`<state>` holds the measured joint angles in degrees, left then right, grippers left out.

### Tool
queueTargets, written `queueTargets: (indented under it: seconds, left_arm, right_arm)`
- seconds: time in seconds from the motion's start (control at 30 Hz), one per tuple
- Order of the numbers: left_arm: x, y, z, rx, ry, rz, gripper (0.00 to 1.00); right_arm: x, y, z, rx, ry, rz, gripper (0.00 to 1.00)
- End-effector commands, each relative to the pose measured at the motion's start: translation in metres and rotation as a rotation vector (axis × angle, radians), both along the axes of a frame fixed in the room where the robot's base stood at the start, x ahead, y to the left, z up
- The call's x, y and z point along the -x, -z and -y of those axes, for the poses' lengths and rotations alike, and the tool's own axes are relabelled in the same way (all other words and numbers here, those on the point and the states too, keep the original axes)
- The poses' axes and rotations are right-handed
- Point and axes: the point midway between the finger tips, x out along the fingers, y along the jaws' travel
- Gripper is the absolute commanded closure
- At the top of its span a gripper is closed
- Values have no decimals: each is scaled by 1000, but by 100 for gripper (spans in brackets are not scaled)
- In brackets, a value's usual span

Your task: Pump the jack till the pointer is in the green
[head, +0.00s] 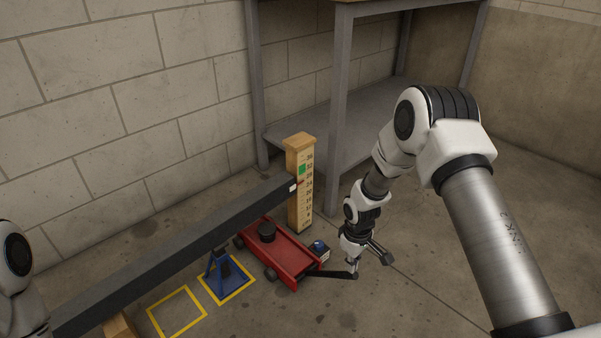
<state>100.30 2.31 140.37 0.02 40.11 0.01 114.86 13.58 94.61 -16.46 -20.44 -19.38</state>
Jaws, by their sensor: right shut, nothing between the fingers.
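The red jack (284,252) stands on the floor under the dark beam (190,237), with a round black pad on top. Its black handle (325,274) sticks out low to the right. My right gripper (356,271) is shut and empty at the handle's outer end; I cannot tell whether it touches. The wooden scale post (304,205) carries numbers and a green patch (302,169). The small red pointer (299,182) by the beam's white tip sits just below the green patch. Part of my left arm shows at the left edge, but its gripper is out of view.
A blue stand (222,269) is in a yellow floor square under the beam, and an empty yellow square (177,312) lies nearer. A small blue-topped box (319,250) is by the jack. A grey metal table (342,105) stands behind. The floor at right is open.

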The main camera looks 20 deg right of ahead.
Motion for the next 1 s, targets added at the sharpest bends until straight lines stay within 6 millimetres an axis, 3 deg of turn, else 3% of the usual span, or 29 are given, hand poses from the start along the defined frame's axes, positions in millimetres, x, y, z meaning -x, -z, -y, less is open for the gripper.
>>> queueTargets:
  seconds: [1.0]
  left_arm:
    - [-4, 64, -1, -2, -11, 11, 39]
  right_arm:
    - [0, 118, 0, 1, 0, 1, 100]
